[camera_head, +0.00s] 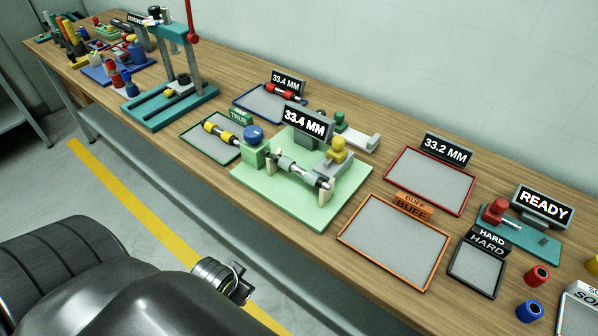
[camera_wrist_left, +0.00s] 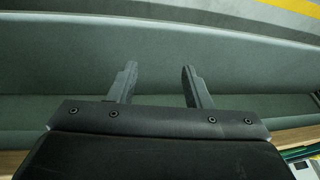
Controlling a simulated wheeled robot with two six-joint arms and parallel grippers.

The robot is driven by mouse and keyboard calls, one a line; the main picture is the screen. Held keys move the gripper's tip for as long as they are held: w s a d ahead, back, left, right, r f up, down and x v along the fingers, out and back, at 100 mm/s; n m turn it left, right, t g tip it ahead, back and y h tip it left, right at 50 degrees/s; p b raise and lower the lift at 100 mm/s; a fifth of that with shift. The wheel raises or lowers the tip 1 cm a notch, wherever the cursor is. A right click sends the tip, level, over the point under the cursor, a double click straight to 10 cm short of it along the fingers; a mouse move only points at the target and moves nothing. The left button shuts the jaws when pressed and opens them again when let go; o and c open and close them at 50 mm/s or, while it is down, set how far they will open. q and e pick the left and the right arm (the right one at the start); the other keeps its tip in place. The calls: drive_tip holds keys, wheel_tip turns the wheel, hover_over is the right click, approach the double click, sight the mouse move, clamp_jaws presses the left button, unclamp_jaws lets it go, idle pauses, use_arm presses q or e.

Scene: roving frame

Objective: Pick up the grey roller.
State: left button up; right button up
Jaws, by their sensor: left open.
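A grey roller (camera_head: 303,174) lies across the light green measuring fixture (camera_head: 270,196) in the middle of the bench. It rests on pale supports, with a grey-green left part and a dark, shiny right end. My left gripper (camera_wrist_left: 159,68) is open and empty in the left wrist view, with its two dark fingers apart in front of a plain grey-green surface. The roller is not in that view. In the head view, the end of one of my arms shows low in front of the bench, well short of the roller. My right gripper is not in view.
A 33.4 MM sign (camera_head: 304,123), a blue knob (camera_head: 253,133) and a yellow-topped block (camera_head: 337,150) crowd the roller. A green-edged tray (camera_head: 196,148) holds a yellow-banded roller. The orange BUFF tray (camera_head: 392,240) and red-edged tray (camera_head: 430,180) are empty.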

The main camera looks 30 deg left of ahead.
use_arm(q)
drive_tip(key=w+a+r+m+t+h, duration=0.1)
drive_tip(key=w+r+m+t, duration=0.4)
drive_tip(key=r+m, duration=0.5)
drive_tip(key=w+a+r+m+t+h, duration=0.1)
drive_tip(key=w+r+m+t+h, duration=0.15)
drive_tip(key=w+r+m, duration=0.75)
drive_tip(key=n+b, duration=0.1)
drive_tip(key=b, duration=0.4)
approach(297, 172)
drive_tip(key=w+f, duration=0.1)
drive_tip(key=w+d+f+t+y, duration=0.1)
drive_tip(key=shift+w+d+f, duration=0.1)
drive_tip(key=shift+w, duration=0.3)
drive_tip(key=shift+p+x, duration=0.45)
drive_tip(key=shift+x, duration=2.4)
drive_tip(key=shift+f, duration=0.15)
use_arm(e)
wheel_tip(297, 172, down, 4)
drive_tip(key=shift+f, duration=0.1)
use_arm(q)
drive_tip(key=shift+s, duration=0.1)
drive_tip(key=shift+c, duration=0.3)
clamp_jaws()
